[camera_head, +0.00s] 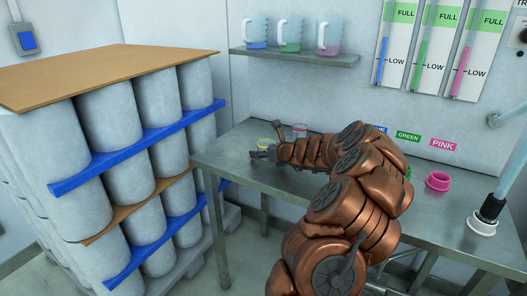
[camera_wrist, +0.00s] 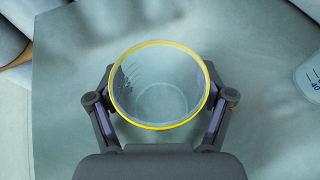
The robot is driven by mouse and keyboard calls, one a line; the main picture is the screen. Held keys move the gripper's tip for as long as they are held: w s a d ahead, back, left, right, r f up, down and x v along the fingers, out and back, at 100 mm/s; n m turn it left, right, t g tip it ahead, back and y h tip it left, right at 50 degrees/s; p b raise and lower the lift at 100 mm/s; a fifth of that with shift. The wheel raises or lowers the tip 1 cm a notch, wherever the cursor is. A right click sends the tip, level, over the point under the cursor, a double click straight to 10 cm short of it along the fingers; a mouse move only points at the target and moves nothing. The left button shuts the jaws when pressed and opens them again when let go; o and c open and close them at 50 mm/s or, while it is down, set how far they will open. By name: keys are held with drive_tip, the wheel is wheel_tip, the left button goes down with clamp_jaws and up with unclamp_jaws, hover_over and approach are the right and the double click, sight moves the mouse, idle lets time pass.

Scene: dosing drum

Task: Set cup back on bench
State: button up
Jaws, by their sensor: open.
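A clear cup with a yellow rim (camera_wrist: 159,126) stands upright on the metal bench (camera_wrist: 75,75) in the wrist view, and it looks empty. My gripper (camera_wrist: 160,105) is open, with one finger on each side of the cup. I cannot tell whether the fingers touch its wall. In the head view my gripper (camera_head: 262,153) is low over the left part of the bench (camera_head: 235,140), and the yellow rim of the cup (camera_head: 263,142) shows just behind it. My arm hides part of the bench.
A second clear cup with a red rim (camera_head: 300,127) stands to the right. A shelf (camera_head: 290,58) with several jugs hangs above. Stacked drums (camera_head: 110,130) stand left of the bench.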

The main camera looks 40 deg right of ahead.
drive_tip(key=shift+r, duration=0.15)
drive_tip(key=v, duration=1.2)
drive_tip(key=shift+r, duration=0.1)
